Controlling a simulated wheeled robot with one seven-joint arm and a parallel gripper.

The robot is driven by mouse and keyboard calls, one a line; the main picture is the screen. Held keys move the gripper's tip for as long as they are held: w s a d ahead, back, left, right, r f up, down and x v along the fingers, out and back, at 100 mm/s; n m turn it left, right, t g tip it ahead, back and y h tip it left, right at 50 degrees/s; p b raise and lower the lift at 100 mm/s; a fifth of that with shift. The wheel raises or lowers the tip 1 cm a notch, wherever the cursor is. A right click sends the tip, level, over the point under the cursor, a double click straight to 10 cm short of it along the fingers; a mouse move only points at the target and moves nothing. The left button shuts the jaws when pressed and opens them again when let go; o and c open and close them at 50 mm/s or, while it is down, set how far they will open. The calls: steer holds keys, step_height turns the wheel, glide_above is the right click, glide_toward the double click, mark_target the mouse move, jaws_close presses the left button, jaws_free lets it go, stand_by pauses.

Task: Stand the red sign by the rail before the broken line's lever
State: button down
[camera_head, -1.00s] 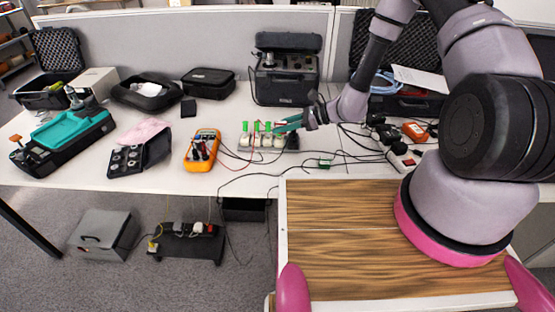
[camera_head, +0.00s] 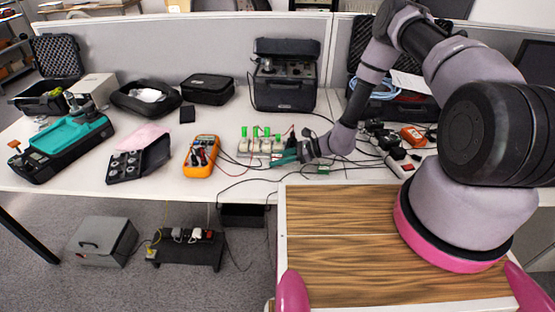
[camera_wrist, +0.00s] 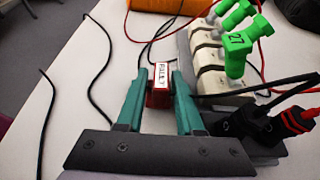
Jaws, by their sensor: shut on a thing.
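My gripper (camera_wrist: 160,98) has teal fingers shut on a small red sign (camera_wrist: 158,92) with a white lettered label. The sign is upright at the fingertips; whether it touches the table is unclear. The rail of pale modules (camera_wrist: 220,80) with green levers stands just right of the sign in the wrist view. The nearest large lever (camera_wrist: 236,55) is marked 27. In the head view, the green levers (camera_head: 255,132) stand up along the rail (camera_head: 243,147), and my gripper (camera_head: 277,160) is at its front right. The sign is not discernible there.
Black and red plugs (camera_wrist: 262,127) with cables are close to my gripper's right. An orange multimeter (camera_head: 200,158) lies left of the rail. Thin cables cross the white table (camera_head: 235,180) in front. A black instrument case (camera_head: 286,90) stands behind.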

steer(key=c, duration=0.5)
jaws_free()
steer(key=shift+f, duration=0.1)
steer(key=shift+c, duration=0.2)
